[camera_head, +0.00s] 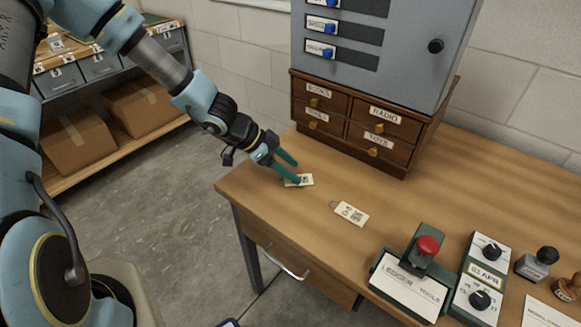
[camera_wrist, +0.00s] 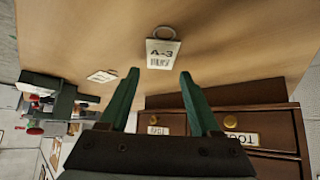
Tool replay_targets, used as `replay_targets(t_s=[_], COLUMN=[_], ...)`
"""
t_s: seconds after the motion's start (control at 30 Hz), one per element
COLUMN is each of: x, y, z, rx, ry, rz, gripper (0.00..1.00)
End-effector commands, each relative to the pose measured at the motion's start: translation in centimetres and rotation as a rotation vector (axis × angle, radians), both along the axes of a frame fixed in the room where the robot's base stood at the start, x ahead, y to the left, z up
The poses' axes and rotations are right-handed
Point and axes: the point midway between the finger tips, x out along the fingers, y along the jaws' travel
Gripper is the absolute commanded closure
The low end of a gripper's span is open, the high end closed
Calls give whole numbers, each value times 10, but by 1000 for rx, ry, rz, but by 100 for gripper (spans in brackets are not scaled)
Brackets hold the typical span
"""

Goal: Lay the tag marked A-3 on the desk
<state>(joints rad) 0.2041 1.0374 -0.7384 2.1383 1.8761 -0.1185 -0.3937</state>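The tag marked A-3 (camera_wrist: 162,55) is a small pale card with a ring at one end and a printed code. It lies flat on the wooden desk (camera_head: 470,215), near the desk's left corner. In the head view this tag (camera_head: 305,180) is partly hidden by a fingertip. My gripper (camera_head: 296,171) is open, with its green fingers pointing down at the tag. In the wrist view nothing is between the fingers of my gripper (camera_wrist: 160,76), and the tag shows just beyond the fingertips. Whether a finger touches it, I cannot tell.
A second tag (camera_head: 351,213) lies to the right. A drawer cabinet (camera_head: 376,134) under a grey box (camera_head: 420,60) stands behind. A ledger stamp device (camera_head: 410,287), a dial box (camera_head: 482,278) and stamps (camera_head: 536,262) fill the front right. A shelf (camera_head: 110,140) stands at left.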

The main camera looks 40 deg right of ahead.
Motion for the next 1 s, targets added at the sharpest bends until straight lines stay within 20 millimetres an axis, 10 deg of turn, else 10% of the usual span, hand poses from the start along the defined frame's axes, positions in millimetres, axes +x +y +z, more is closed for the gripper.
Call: replay_targets(t_s=[0.53, 1.0], x=[3, 29], y=[4, 47], z=[6, 62], rx=[0, 0], ry=[-3, -5], rz=[-2, 0], gripper=[17, 17])
